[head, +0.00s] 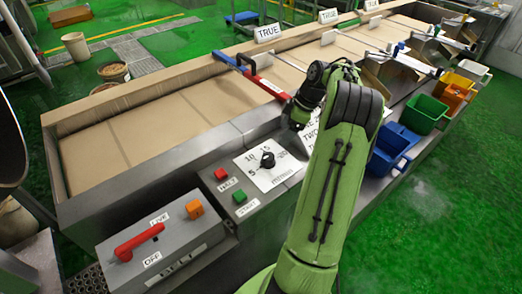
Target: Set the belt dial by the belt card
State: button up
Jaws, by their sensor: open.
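The belt dial (267,160) is a black knob on a white plate (282,177) marked 5, 10 and 15, with other marks too small to read. Its pointer direction is unclear. A white card (311,133) with printed words, one like "TWO", is right of the dial and partly hidden behind my arm; I cannot tell if it is the belt card. My green arm rises from the bottom right. Its dark end, my gripper (298,113), is above and right of the dial, apart from it. The jaws are small and dark; my gripper is open and seems empty.
Red (221,174) and green (239,196) buttons sit left of the dial. A grey box with a red lever (139,242) and orange button (195,208) is lower left. A long tan belt (150,125) runs behind. Blue (392,149) and green (424,114) bins stand right.

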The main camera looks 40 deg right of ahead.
aim_at(268, 156)
jog(key=b+x, duration=0.1)
jog(key=x, duration=1.2)
jog(key=shift+f, duration=0.2)
jog(key=shift+w+f, duration=0.2)
jog(key=shift+f, duration=0.05)
jog(key=shift+c, duration=0.2)
jog(key=c, duration=1)
